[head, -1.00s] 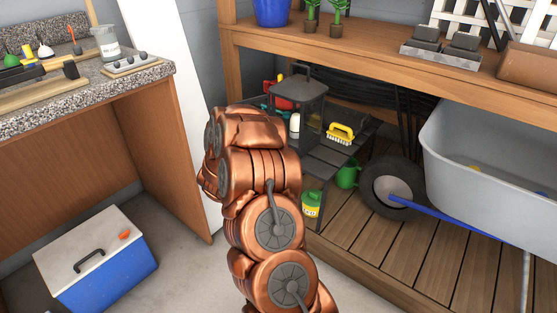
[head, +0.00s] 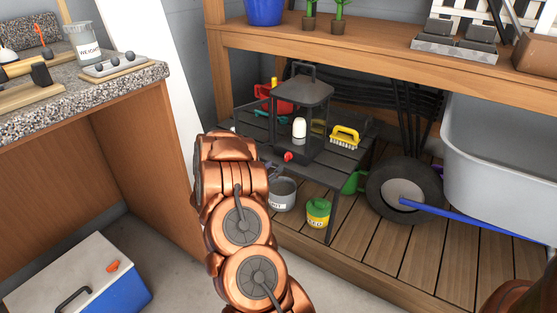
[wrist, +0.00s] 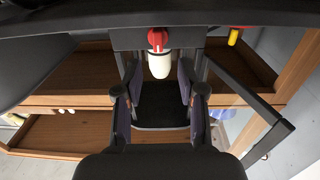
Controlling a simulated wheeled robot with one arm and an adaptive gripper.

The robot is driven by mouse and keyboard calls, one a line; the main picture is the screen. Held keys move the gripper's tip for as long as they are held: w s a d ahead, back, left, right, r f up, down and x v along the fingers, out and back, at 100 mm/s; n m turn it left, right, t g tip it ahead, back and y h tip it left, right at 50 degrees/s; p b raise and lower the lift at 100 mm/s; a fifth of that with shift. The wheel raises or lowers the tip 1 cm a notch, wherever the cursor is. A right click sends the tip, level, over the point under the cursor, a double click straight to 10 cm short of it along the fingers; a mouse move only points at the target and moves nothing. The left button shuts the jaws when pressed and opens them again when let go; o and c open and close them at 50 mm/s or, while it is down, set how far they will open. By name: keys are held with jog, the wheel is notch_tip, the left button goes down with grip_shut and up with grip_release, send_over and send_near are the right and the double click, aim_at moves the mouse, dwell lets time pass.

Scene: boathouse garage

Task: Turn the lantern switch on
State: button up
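The lantern (head: 305,92) is dark and boxy, with a top handle, and stands upright on the dark slatted table. Its white bulb (head: 299,128) and a red switch knob (head: 288,156) low on its front show in the head view. In the wrist view the red knob (wrist: 157,38) and white bulb (wrist: 160,65) are near the top middle. My gripper (wrist: 160,78) is open and empty, its two dark fingers apart on either side of the bulb's line of sight. In the head view my copper arm is left of the lantern and hides the gripper.
The slatted table (head: 318,172) also bears a yellow brush (head: 345,136) and a red watering can (head: 280,98). A wooden shelf (head: 370,48) is overhead. A grey can (head: 282,193), a green-and-yellow tin (head: 318,212) and a wheelbarrow wheel (head: 404,188) are lower down.

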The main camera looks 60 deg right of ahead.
aim_at(285, 158)
jog(key=d, duration=0.2)
jog(key=d+b, duration=0.1)
jog(key=d, duration=0.2)
jog(key=shift+s+f, duration=0.15)
jog(key=shift+s, duration=0.05)
jog(key=shift+d+b, duration=0.35)
jog(key=shift+d, duration=0.5)
jog(key=shift+w, duration=0.1)
jog(key=shift+c, duration=0.4)
grip_shut()
